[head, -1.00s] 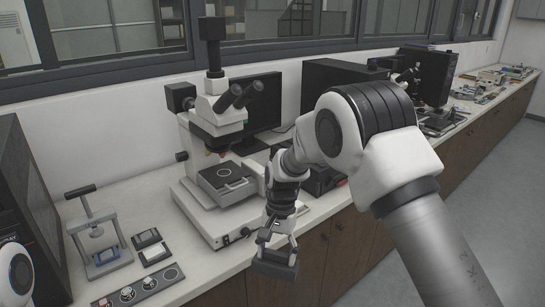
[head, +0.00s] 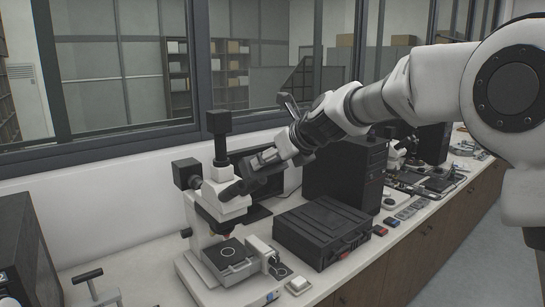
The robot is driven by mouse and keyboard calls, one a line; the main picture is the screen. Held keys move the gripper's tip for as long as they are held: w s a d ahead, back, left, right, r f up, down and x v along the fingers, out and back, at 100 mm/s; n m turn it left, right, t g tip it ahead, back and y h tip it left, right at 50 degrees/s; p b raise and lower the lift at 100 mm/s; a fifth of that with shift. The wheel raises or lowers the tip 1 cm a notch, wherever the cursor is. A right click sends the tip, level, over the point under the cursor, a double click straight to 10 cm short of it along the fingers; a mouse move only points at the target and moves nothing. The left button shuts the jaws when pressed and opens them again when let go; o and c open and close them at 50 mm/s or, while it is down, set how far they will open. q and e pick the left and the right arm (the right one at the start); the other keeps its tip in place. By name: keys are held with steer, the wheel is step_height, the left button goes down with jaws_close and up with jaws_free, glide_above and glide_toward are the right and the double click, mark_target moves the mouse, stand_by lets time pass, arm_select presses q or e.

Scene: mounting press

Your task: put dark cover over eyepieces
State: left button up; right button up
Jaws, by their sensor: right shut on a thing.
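The microscope (head: 215,215) is white and black and stands on the bench left of centre. A dark eyepiece (head: 231,191) points up and to the right from its head; the other is hard to make out behind the cover. My right gripper (head: 281,152) comes in from the right, tilted, and is shut on the dark cover (head: 262,169). The cover is a small dark box shape, held in the air just above and right of the eyepieces. It overlaps them in the picture; I cannot tell whether it touches them. My left gripper is not in view.
A black case (head: 322,230) lies on the bench right of the microscope. A black computer tower (head: 345,172) stands behind it, and a monitor (head: 258,214) is partly hidden behind the microscope. A small press handle (head: 88,276) shows at lower left. Window frames rise behind.

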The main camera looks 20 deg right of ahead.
mark_target(270, 172)
steer(key=f+b, duration=0.2)
steer(key=w+a+f+b, duration=0.1)
steer(key=f, duration=0.1)
steer(key=x, duration=0.3)
steer(key=shift+w+d+r+p, duration=0.15)
steer(key=shift+r+p, duration=0.1)
steer(key=shift+p, duration=0.05)
steer(key=shift+w+a+f, duration=0.25)
steer(key=shift+w+f, duration=0.15)
steer(key=shift+w+f+p, duration=0.1)
steer(key=shift+w+p, duration=0.1)
steer(key=shift+p, duration=0.15)
steer(key=shift+w+a+f, duration=0.15)
steer(key=shift+w+f, duration=0.1)
steer(key=o, duration=1.2)
